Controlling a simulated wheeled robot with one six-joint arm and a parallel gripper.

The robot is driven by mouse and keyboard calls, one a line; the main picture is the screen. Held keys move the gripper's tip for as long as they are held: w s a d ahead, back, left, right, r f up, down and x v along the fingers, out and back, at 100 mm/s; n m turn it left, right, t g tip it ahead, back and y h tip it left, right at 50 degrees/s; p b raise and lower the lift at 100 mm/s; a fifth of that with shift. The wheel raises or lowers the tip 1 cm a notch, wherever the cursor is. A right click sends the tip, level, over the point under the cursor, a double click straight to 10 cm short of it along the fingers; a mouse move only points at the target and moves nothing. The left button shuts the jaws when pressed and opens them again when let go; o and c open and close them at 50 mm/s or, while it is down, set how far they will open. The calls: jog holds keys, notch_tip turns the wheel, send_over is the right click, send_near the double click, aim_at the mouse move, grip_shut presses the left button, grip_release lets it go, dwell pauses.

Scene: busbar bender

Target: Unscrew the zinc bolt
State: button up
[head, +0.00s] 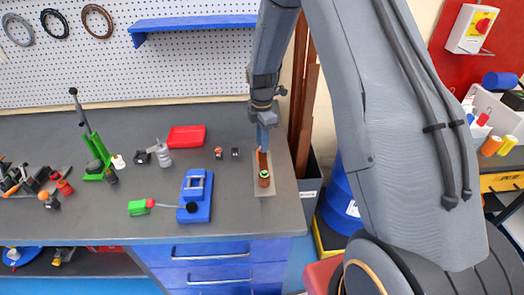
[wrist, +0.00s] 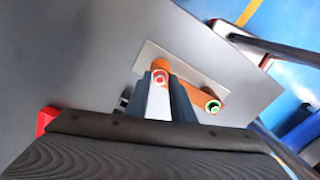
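A copper-coloured bar (wrist: 187,87) lies on a light grey plate (wrist: 147,60) at the bench's right end; in the head view the bar (head: 263,158) is partly behind my gripper. One end carries a red-ringed round fitting (wrist: 160,77), the other a green-ringed fitting (wrist: 213,106), which also shows in the head view (head: 264,175). I cannot make out which holds the zinc bolt. My gripper (wrist: 160,84) points down, its blue fingertips at the red-ringed fitting, one on either side. Whether they touch it is unclear. In the head view my gripper (head: 263,146) hides that fitting.
Tall copper bars (head: 304,100) stand upright just right of the bench. The bench's front right is clear.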

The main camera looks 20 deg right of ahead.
jog(key=m, duration=0.3)
jog(key=shift+m, duration=0.8)
jog(key=m, duration=0.4)
jog(key=shift+m, duration=0.3)
jog(key=shift+m, duration=0.4)
grip_shut()
